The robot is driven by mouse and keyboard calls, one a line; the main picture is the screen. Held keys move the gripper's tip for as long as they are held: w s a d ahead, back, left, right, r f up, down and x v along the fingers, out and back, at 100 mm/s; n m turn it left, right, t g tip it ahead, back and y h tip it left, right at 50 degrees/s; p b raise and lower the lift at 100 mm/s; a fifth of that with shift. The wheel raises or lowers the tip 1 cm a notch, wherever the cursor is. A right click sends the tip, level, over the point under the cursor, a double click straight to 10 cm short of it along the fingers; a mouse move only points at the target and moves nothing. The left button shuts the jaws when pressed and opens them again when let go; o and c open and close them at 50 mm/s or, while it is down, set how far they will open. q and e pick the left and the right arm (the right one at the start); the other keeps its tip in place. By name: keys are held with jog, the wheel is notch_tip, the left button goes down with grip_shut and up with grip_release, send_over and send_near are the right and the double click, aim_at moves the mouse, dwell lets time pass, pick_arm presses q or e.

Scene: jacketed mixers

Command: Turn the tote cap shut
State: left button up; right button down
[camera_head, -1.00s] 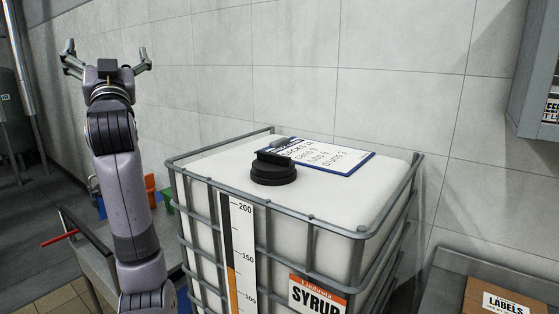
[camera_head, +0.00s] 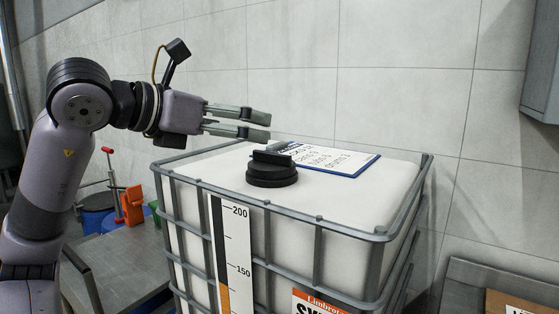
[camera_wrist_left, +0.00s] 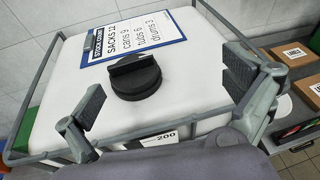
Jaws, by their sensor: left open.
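The black tote cap (camera_head: 271,177) with a raised bar handle sits on the white top of the caged tote (camera_head: 345,205). My left gripper (camera_head: 269,126) is open and empty, above and slightly left of the cap, its fingers pointing right. In the left wrist view the cap (camera_wrist_left: 136,80) lies between the two spread fingers (camera_wrist_left: 165,88), apart from both. Its bar runs slightly slanted across the picture. How tightly the cap sits cannot be told. My right gripper is not in view.
A grey metal rail (camera_head: 330,223) edges the tote top. A side table (camera_head: 125,265) with an orange item (camera_head: 133,203) stands left. A wall cabinet (camera_head: 541,70) hangs at right.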

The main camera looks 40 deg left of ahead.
aim_at(270, 153)
pick_arm(q)
jog(key=w+a+f+y+p, duration=0.1)
jog(key=w+a+f+p, duration=0.1)
jog(key=w, duration=0.2)
jog(key=w+a+f+n+g+y+p, duration=0.1)
jog(key=w+a+f+p, duration=0.1)
jog(key=w, duration=0.3)
jog(key=w+a+f+y+p, duration=0.1)
jog(key=w+f+p, duration=0.2)
jog(key=w+f, duration=0.1)
jog(key=shift+w+a+n+p, duration=0.3)
jog(key=shift+w+a+p, duration=0.1)
jog(key=shift+w, duration=0.25)
jog(key=shift+w+f, duration=0.35)
jog(key=shift+w, duration=0.1)
jog(key=shift+c, duration=0.2)
